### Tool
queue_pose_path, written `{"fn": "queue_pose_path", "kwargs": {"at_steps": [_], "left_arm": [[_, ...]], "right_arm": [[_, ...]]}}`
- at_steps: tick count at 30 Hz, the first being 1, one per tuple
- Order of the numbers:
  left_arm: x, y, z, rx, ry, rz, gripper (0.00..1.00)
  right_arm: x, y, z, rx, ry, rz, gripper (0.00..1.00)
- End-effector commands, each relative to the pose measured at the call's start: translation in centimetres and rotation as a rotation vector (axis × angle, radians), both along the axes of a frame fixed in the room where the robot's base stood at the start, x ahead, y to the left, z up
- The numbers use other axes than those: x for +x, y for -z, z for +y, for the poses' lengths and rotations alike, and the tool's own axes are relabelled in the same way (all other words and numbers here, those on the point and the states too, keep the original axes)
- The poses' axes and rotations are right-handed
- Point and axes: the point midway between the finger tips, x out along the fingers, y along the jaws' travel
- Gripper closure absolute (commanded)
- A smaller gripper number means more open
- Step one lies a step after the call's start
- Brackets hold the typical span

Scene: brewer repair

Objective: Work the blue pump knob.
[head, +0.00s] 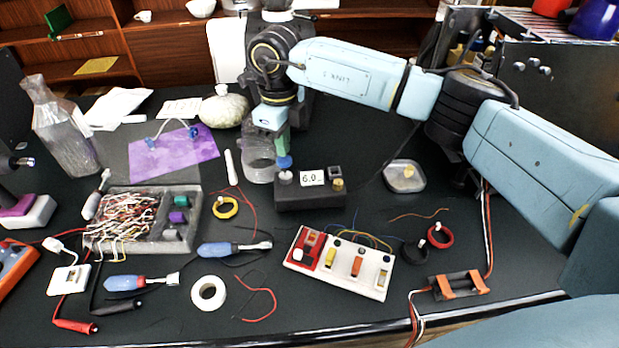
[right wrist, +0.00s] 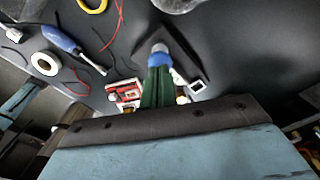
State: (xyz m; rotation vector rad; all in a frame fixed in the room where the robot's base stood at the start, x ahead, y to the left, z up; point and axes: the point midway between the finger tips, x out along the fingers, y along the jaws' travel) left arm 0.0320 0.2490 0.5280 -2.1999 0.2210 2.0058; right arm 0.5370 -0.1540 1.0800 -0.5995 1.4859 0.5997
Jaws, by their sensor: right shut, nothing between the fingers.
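The blue pump knob (head: 284,162) stands at the back left of a black box (head: 310,198) with a display reading about 6.0. My right gripper (head: 282,150) points down right above the knob, its green fingers shut with nothing between them. In the right wrist view, the fingertips (right wrist: 158,72) meet the blue knob (right wrist: 158,48) in the picture. I cannot tell whether they touch it or press it. The fingers hide part of the knob. My left gripper is not seen.
A clear jar (head: 258,158) stands close to the left of the knob. A grey knob (head: 286,177) and a yellow knob (head: 338,185) sit on the box. A parts tray (head: 190,215) lies left and a white switch board (head: 340,262) in front. The table right of the box is mostly clear.

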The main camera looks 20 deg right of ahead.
Motion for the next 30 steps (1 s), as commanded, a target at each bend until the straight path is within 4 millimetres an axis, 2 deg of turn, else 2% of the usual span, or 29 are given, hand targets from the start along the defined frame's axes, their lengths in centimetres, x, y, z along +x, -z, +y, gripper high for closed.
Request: {"fn": "queue_pose_path", "kwargs": {"at_steps": [30], "left_arm": [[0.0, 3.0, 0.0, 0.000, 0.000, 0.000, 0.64]], "right_arm": [[-0.1, 4.4, 0.0, -0.001, 0.000, 0.002, 1.00]]}}
